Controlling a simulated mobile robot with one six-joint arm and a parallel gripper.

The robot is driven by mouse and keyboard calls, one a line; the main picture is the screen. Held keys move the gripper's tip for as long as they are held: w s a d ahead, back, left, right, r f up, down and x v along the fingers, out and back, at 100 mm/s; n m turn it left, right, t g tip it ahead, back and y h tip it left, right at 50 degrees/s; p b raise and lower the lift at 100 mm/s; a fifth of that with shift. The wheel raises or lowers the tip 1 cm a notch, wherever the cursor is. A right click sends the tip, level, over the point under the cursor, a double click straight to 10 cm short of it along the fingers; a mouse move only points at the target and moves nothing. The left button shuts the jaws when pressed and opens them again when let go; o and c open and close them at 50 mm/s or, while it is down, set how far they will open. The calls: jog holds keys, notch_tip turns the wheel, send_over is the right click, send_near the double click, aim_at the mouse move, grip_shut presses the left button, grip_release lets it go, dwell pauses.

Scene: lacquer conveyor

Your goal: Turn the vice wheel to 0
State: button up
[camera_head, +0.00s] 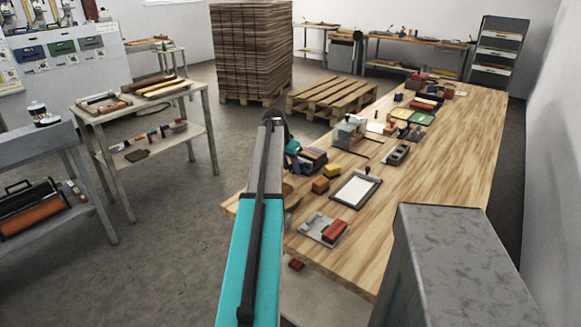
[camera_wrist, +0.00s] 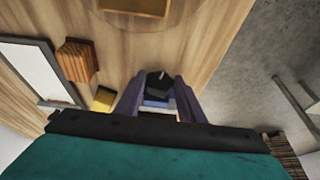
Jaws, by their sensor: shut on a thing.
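In the wrist view the two dark purple fingers of my gripper (camera_wrist: 158,96) are closed in on a small dark piece (camera_wrist: 157,83), with a blue and a pale part just below it. I cannot tell whether this piece belongs to the vice wheel. No wheel rim or number marks can be made out. The vice cannot be clearly picked out there.
A yellow block (camera_head: 332,170), an orange block (camera_head: 320,185) and a white framed board (camera_head: 354,188) lie near my gripper on the wooden bench (camera_head: 375,240). A grey plate with a red block (camera_head: 334,231) is nearer. Pallets (camera_head: 330,97) stand behind.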

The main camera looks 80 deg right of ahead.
jog(key=g+p, duration=0.1)
jog(key=w+d+g+y+p, duration=0.1)
jog(key=g, duration=0.1)
jog(key=shift+d+r+n, duration=0.1)
jog(key=shift+r+n, duration=0.05)
jog(key=shift+n, duration=0.25)
jog(key=shift+w+f+g+y+p, duration=0.15)
jog(key=shift+g+y, duration=0.2)
jog(key=shift+g, duration=0.25)
jog(key=shift+f+g+y+p, duration=0.15)
jog(key=shift+g+y, duration=0.2)
jog(key=shift+g, duration=0.25)
jog(key=shift+n, duration=0.3)
jog(key=o, duration=1)
jog(key=shift+o, duration=0.2)
